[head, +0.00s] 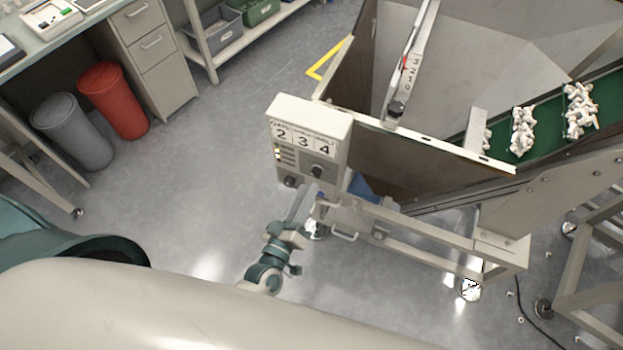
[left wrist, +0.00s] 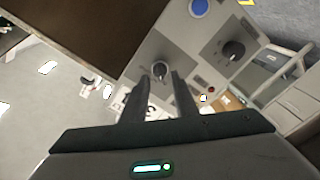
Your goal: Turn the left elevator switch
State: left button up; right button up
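A beige control box (head: 308,128) labelled 2, 3 and 4 stands on the machine frame in the head view. Its face carries a dark rotary knob (head: 317,171) and another dark knob (head: 290,182) lower left. My left gripper (head: 306,194) is at the lower part of this face. In the left wrist view its two dark fingers (left wrist: 160,77) are apart, with a dark knob (left wrist: 160,69) between or just beyond their tips; contact cannot be told. A second knob (left wrist: 233,50) lies to the right, clear of the fingers. My right gripper is out of view.
A blue button (left wrist: 198,8) shows on the panel in the left wrist view. A green conveyor (head: 548,125) carrying white parts is at the right. A red bin (head: 113,100) and a grey bin (head: 72,132) stand at the left. Open floor (head: 190,210) lies left of the box.

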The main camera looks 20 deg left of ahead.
aim_at(315, 177)
pick_arm(q)
jog(key=shift+w+d+p, duration=0.2)
jog(key=shift+w+p, duration=0.2)
jog(key=shift+w, duration=1.55)
grip_shut()
